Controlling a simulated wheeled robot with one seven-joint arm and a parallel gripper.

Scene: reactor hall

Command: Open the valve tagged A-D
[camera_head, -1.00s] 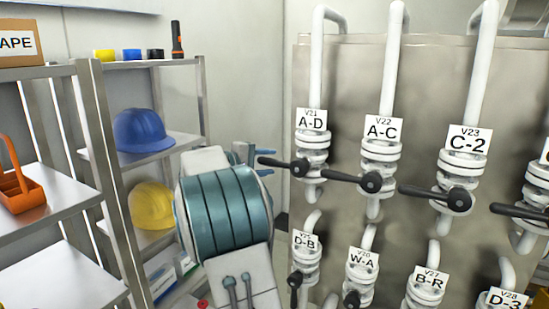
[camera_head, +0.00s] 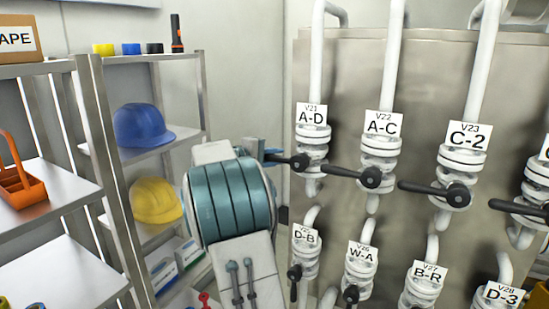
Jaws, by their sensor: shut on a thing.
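The valve tagged A-D (camera_head: 313,140) is at the left end of the upper row, on a white vertical pipe. Its black lever (camera_head: 301,162) points left, crosswise to the pipe. My gripper (camera_head: 271,155) is at the lever's left end and shut on the lever. My own arm, with its teal ribbed part, hides part of the jaws.
The A-C valve (camera_head: 379,160) and C-2 valve (camera_head: 459,175) stand to the right, levers pointing left. The D-B valve (camera_head: 305,255) sits below, its lever hanging down. Shelves (camera_head: 150,155) with a blue helmet (camera_head: 143,128) and yellow helmet (camera_head: 155,200) stand at left.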

